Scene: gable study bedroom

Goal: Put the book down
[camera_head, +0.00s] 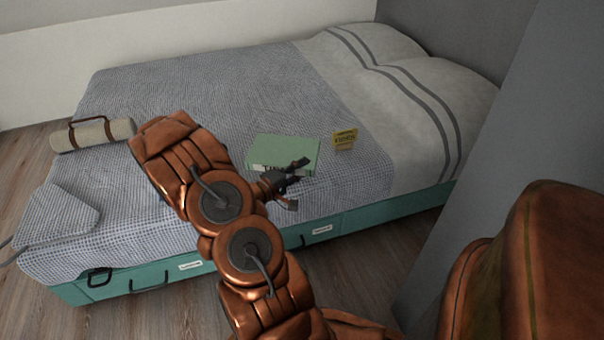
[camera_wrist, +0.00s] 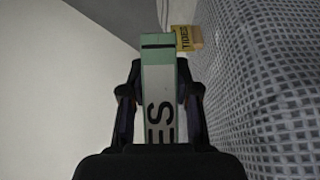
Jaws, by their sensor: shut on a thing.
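The green book (camera_head: 284,150) is at the front middle of the bed, its cover facing up and its pale lettered spine toward me. My gripper (camera_head: 297,183) is shut on the spine edge. In the wrist view the book (camera_wrist: 158,80) stands between the two fingers of my gripper (camera_wrist: 160,98), with large dark letters on its spine. I cannot tell whether the book touches the blanket or is held just above it. Part of the spine is hidden by the fingers.
The bed's checked blanket (camera_head: 230,100) has free room behind and left of the book. A small yellow lettered block (camera_head: 344,138) is close to the book's right, also in the wrist view (camera_wrist: 187,38). A strapped roll (camera_head: 93,134) lies far left. A grey wall (camera_head: 500,150) stands right.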

